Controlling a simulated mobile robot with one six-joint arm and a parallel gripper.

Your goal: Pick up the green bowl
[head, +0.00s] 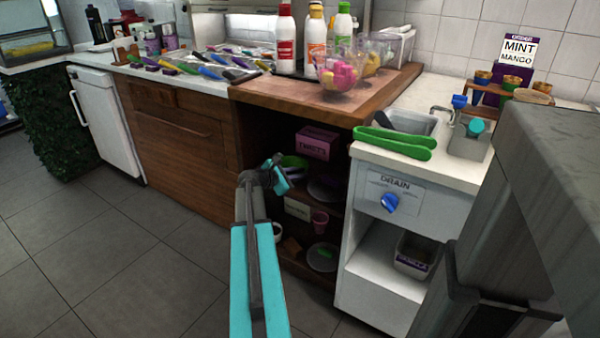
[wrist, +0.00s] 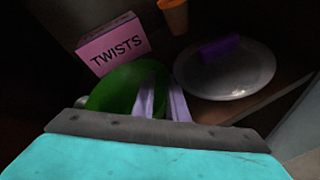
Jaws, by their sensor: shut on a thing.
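The green bowl (wrist: 115,90) is inside the dark open shelf, in front of the pink TWISTS box. In the wrist view its rim reaches my gripper (wrist: 164,92), whose pale fingers are shut on its right side. In the head view the bowl (head: 292,161) shows as a green curve just behind my gripper (head: 279,174). My wrist and fingers hide part of the bowl, and I cannot tell whether it still touches the shelf.
The TWISTS box (wrist: 113,48) stands behind the bowl. A grey plate (wrist: 225,80) with a purple item (wrist: 219,48) lies to the right, and an orange cup (wrist: 174,15) stands behind. The wooden counter (head: 300,98) overhangs the shelf. A white drain cabinet (head: 400,205) stands close on the right.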

